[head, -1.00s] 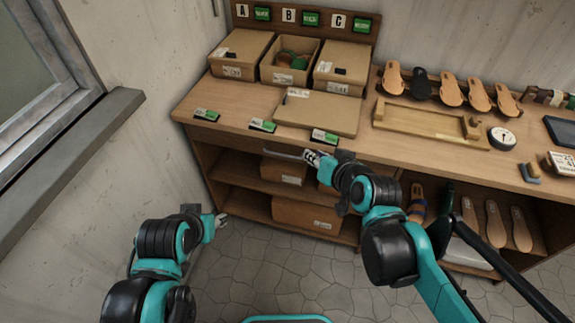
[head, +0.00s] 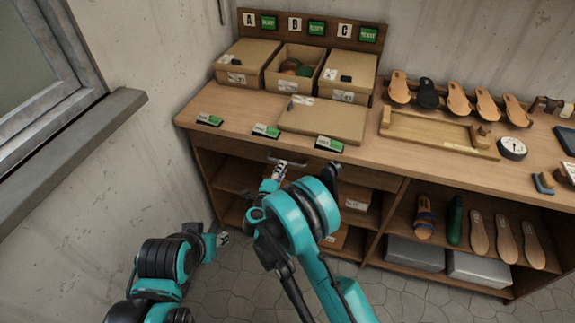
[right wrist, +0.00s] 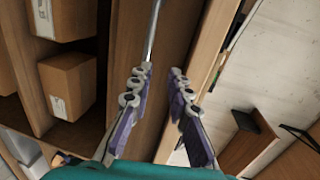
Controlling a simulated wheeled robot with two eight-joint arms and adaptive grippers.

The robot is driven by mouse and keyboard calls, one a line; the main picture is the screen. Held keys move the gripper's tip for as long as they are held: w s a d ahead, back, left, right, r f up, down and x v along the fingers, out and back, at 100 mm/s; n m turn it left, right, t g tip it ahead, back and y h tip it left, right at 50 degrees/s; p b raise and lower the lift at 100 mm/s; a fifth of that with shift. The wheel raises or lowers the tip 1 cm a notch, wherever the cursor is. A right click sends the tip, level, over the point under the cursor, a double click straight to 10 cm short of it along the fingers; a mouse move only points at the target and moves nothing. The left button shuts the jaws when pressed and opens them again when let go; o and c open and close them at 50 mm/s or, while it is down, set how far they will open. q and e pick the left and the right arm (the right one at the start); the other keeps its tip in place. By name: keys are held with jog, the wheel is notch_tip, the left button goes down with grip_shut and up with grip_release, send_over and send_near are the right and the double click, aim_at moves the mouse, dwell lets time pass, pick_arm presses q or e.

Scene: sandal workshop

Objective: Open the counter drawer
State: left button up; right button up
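The counter drawer (head: 235,146) is a wooden front under the left part of the countertop, and it looks closed. Its silver bar handle (head: 287,161) also shows in the right wrist view (right wrist: 154,30). My right gripper (head: 275,177) is just below and in front of the handle. In the right wrist view the gripper (right wrist: 160,75) has its fingers apart; the bar runs down to the left fingertip, and I cannot tell whether they touch. My left gripper (head: 223,239) is low in front of the shelves, away from the drawer; its finger opening is too small to judge.
The countertop (head: 208,102) carries boxes, a flat cardboard piece (head: 322,120), a wooden tray (head: 435,143) and sandal soles. Open shelves below hold cartons (right wrist: 70,85), soles and grey boxes (head: 415,254). A wall with a window ledge (head: 75,150) stands at the left.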

aim_at(288, 163)
jog(key=shift+g, duration=0.3)
jog(key=shift+w+d+f+b, duration=0.4)
jog(key=shift+w+f, duration=0.2)
jog(key=shift+w, duration=0.55)
jog(key=shift+w+d+f+b, duration=0.3)
jog(key=shift+w+f, duration=0.3)
jog(key=shift+w, duration=0.5)
jog(key=shift+w+d+f+b, duration=0.3)
jog(key=shift+w+d+f, duration=0.25)
jog(key=shift+w, duration=0.6)
jog(key=shift+a, duration=0.1)
grip_shut()
